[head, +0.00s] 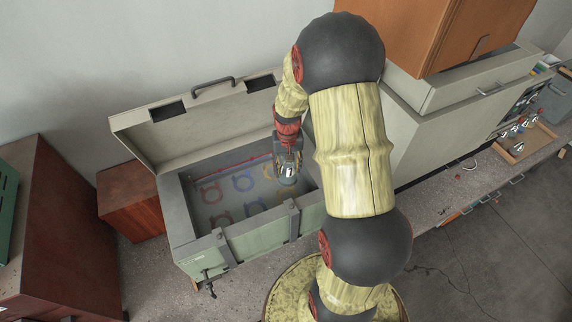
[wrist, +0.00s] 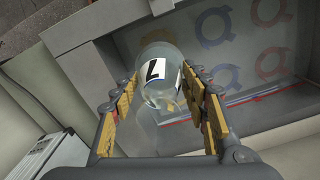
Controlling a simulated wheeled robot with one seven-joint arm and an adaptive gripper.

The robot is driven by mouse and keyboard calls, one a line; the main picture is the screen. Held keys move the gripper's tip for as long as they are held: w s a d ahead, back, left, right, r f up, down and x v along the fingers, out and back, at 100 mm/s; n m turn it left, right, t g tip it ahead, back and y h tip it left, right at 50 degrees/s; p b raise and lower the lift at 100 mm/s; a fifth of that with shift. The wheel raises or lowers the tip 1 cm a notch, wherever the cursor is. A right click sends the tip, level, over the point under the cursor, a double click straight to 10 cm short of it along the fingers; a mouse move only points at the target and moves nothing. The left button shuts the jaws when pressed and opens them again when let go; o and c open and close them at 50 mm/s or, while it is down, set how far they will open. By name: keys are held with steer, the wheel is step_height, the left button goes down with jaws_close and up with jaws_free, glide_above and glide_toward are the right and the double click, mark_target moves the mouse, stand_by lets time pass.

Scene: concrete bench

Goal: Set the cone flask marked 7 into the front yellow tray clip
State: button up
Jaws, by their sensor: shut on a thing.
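My gripper (head: 288,158) is shut on a clear glass flask (head: 287,175), held over the right part of the open grey-green chest. In the wrist view, the flask (wrist: 160,62) sits between the yellow-padded fingers (wrist: 161,85). It bears a white label with a black 7, seen turned. Coloured ring-shaped clips lie on the chest floor. A yellow clip (head: 282,198) shows in the front row at the right, just below the flask and partly hidden. The flask appears apart from the floor.
The chest's front wall (head: 250,240) and raised lid (head: 195,110) surround the space. A blue clip (head: 243,183) and a red clip (head: 210,191) look empty. On the bench at right, a wooden tray (head: 530,146) holds several flasks.

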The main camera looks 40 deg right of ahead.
mark_target(288, 184)
step_height(288, 184, down, 9)
steer(key=b, duration=0.5)
steer(key=shift+s, duration=0.1)
steer(key=shift+f+b, duration=0.45)
steer(key=shift+f, duration=0.25)
steer(key=shift+f+b, duration=0.95)
steer(key=shift+f, duration=0.2)
stand_by(0.6)
steer(key=shift+f+b, duration=0.3)
steer(key=shift+f, duration=0.05)
steer(key=o, duration=1.4)
steer(key=shift+o, duration=0.5)
